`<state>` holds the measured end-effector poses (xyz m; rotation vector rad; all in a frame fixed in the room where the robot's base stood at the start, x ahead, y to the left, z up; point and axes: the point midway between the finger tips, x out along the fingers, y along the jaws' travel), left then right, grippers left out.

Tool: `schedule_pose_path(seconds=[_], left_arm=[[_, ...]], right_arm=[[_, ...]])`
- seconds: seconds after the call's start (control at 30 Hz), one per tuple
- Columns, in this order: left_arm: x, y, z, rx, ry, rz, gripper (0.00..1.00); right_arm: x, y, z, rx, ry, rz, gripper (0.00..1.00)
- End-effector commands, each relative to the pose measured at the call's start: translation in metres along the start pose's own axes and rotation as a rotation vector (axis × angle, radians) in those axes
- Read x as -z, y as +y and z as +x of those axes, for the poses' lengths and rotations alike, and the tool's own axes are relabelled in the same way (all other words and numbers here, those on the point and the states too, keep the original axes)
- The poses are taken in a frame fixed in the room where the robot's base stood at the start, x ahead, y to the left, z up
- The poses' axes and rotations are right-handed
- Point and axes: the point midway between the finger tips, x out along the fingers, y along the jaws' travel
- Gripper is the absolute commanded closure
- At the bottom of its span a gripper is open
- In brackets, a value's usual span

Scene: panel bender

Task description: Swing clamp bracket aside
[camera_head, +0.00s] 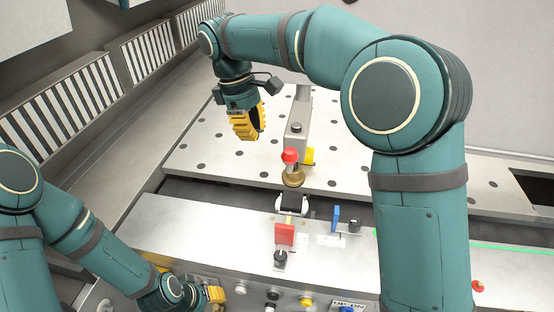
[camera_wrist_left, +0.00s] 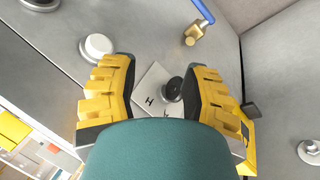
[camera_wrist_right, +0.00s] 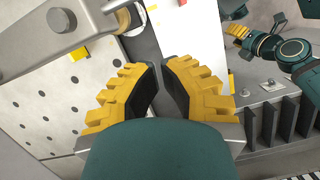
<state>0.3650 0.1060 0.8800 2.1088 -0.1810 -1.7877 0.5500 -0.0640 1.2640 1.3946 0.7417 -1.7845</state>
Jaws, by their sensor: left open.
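The clamp bracket (camera_head: 297,142) is a grey arm standing over the perforated table, with a red knob (camera_head: 290,156) and a brass-coloured foot at its near end. In the right wrist view a grey arm, probably the bracket (camera_wrist_right: 92,22), crosses the top left. My right gripper (camera_head: 247,124) hangs left of the bracket, apart from it. Its fingers (camera_wrist_right: 160,64) are close together with a narrow gap and nothing visible between them. My left gripper (camera_head: 216,294) is low at the front panel. It is open, with a black knob (camera_wrist_left: 173,89) visible between its fingers (camera_wrist_left: 163,68).
The perforated table (camera_head: 210,150) spreads behind a dark slot. The front ledge carries a red block (camera_head: 285,234) and a blue-handled part (camera_head: 336,217). Buttons (camera_head: 306,301) line the front panel. Striped vents (camera_head: 65,105) run along the left. My right arm covers much of the right side.

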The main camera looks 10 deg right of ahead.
Motion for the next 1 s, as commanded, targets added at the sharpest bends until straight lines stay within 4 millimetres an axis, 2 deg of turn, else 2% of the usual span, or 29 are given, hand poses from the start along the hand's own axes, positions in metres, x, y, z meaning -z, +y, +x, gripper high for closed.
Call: schedule_pose_path(seconds=[0.1,0.33,0.43,0.6,1.0], left_arm=[[-0.001,-0.002,0.006,0.001,0.000,0.000,0.53],[-0.002,-0.004,0.013,0.003,0.000,0.000,0.53],[-0.001,-0.004,0.013,0.003,0.000,0.000,0.53],[-0.002,-0.005,0.014,0.003,0.000,0.000,0.53],[-0.002,-0.005,0.014,0.003,0.000,0.000,0.53]], right_arm=[[0.000,0.000,0.027,0.002,-0.003,0.000,1.00],[0.000,0.000,0.070,0.002,-0.003,-0.001,1.00],[-0.018,0.001,0.071,0.000,0.001,0.002,1.00],[-0.033,0.000,0.075,-0.001,0.001,0.001,1.00],[-0.039,0.000,0.077,0.000,0.000,0.000,1.00]])
